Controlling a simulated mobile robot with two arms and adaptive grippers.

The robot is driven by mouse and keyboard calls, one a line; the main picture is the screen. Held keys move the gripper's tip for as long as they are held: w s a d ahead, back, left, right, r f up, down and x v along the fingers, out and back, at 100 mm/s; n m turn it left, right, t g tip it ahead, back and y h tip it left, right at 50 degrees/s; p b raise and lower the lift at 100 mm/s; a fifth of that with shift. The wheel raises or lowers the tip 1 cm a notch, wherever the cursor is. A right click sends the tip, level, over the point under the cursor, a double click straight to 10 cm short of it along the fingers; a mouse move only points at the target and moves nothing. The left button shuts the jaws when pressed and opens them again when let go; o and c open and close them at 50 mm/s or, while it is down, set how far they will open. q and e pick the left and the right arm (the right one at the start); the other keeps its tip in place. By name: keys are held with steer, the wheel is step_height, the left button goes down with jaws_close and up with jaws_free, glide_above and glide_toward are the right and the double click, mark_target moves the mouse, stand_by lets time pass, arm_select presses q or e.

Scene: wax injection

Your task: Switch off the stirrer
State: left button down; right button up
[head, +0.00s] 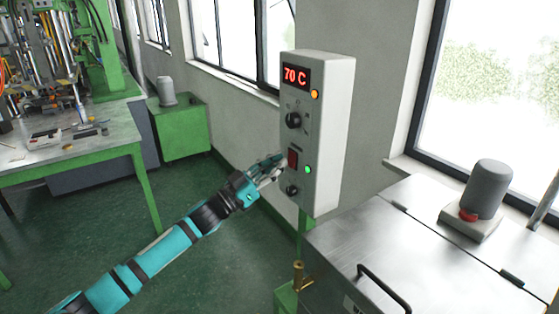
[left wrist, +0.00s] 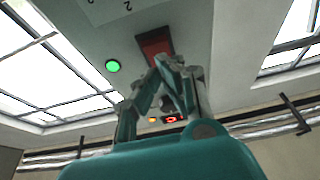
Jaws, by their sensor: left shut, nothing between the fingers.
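The control box (head: 326,130) is a tall white-grey panel on a green post. Its red display reads 70 C, with an orange lamp (head: 314,94) beside it. A black knob (head: 293,120) is below, then a dark red rocker switch (head: 293,159) with a lit green lamp (head: 308,169) to its right, and a lower knob (head: 292,190). My left gripper (head: 280,163) is shut and empty, its fingertips close to the red switch. In the left wrist view the switch (left wrist: 155,45) is just beyond the fingertips (left wrist: 168,62); I cannot tell whether they touch. My right gripper is not in view.
A metal tank (head: 370,225) with a black handle (head: 383,288) stands right of the box, carrying a grey motor (head: 489,188). A workbench (head: 90,145) and green cabinet (head: 183,130) are at the left. The floor between is clear.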

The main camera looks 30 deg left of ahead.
arm_select(q)
steer(key=shift+w+d+f, duration=0.2)
steer(key=shift+w, duration=0.1)
steer(key=b, duration=0.2)
steer(key=f+t+b, duration=0.1)
steer(key=b, duration=0.1)
steer(key=shift+w+d+f+b, duration=0.1)
steer(key=shift+w+f+b, duration=0.15)
steer(key=shift+f+b, duration=0.1)
steer(key=shift+r+p, duration=0.55)
steer(key=shift+h, duration=0.4)
